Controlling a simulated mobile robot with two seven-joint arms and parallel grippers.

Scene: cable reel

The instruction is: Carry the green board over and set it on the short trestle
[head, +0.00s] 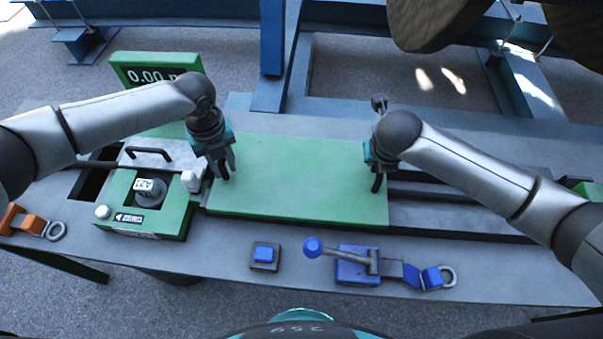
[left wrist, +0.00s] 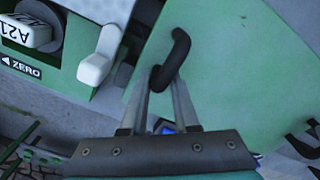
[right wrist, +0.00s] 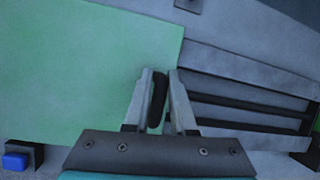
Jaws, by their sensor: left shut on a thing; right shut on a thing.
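The green board (head: 290,180) lies flat over the middle of the grey bench in the head view. It also shows in the left wrist view (left wrist: 235,90) and the right wrist view (right wrist: 80,75). My left gripper (head: 224,172) is shut on a black handle (left wrist: 172,62) at the board's left end. My right gripper (head: 377,184) is shut on the black handle (right wrist: 157,98) at the board's right end. I cannot tell whether the board touches the bench or hangs just above it. I cannot make out the short trestle for certain.
A green measuring unit (head: 150,205) stands close to the board's left end, with a display (head: 155,72) behind it. A blue button (head: 264,254) and a blue lever clamp (head: 357,266) sit along the bench's front edge. A blue post (head: 272,50) and a large reel (head: 435,20) stand behind.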

